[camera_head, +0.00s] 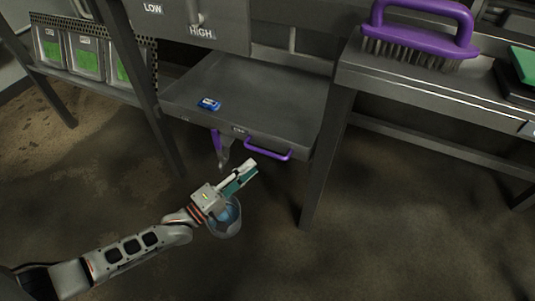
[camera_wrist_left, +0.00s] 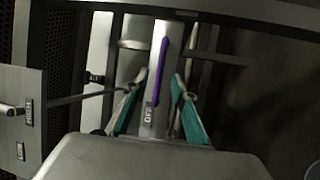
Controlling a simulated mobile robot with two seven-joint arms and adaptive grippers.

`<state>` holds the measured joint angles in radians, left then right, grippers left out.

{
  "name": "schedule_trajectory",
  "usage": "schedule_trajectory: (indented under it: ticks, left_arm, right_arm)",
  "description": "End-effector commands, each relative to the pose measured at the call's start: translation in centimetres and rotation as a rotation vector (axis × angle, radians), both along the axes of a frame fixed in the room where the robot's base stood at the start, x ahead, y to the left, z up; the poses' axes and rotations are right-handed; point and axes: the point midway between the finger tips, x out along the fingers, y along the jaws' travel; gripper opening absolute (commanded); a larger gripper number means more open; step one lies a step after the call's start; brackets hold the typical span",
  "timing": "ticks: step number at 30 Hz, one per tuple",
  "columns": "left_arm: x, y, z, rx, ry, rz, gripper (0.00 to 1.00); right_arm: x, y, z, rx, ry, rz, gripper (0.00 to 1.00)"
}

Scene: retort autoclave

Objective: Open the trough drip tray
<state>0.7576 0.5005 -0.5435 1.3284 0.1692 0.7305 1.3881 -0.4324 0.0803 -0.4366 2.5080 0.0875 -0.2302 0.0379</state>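A flat grey tray-like unit (camera_head: 262,98), which I take to be the trough drip tray, sits between dark legs. A purple bar handle (camera_head: 268,150) is on its front edge. My left gripper (camera_head: 249,170) is below and in front of that handle, apart from it as far as I can tell. In the left wrist view its teal-padded fingers (camera_wrist_left: 157,82) are spread with no object gripped. Between and beyond them shows a grey strip labelled OFF (camera_wrist_left: 149,112) and a purple bar (camera_wrist_left: 160,62); I cannot tell if this is the same handle. My right gripper is not in view.
A small blue object (camera_head: 209,104) lies on the grey top. A purple lever (camera_head: 215,141) hangs below its front. A purple brush (camera_head: 420,35) rests on the right bench (camera_head: 430,88). Green-filled bins (camera_head: 86,57) stand at left. The floor in front is clear.

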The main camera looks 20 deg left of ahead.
Motion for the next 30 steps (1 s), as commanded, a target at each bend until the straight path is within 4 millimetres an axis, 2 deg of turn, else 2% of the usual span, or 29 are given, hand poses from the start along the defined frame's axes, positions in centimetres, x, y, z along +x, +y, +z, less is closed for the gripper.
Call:
schedule_trajectory:
  ticks: [1,5,19,24,30]
  left_arm:
    - [0.3,0.4,-0.6,-0.017,0.006,0.003,0.26]
    - [1.3,0.6,-0.3,-0.035,0.002,0.007,0.26]
    - [6.9,-2.0,0.7,-0.034,0.002,0.007,0.26]
    - [7.7,-2.4,1.0,-0.032,0.002,0.006,0.26]
    - [7.8,-2.5,1.2,-0.031,0.0,0.006,0.26]
  right_arm:
    - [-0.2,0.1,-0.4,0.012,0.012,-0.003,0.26]
    - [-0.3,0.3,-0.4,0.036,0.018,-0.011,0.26]
    - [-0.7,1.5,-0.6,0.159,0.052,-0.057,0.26]
    - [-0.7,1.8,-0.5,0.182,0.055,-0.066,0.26]
    - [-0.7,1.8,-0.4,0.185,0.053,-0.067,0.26]
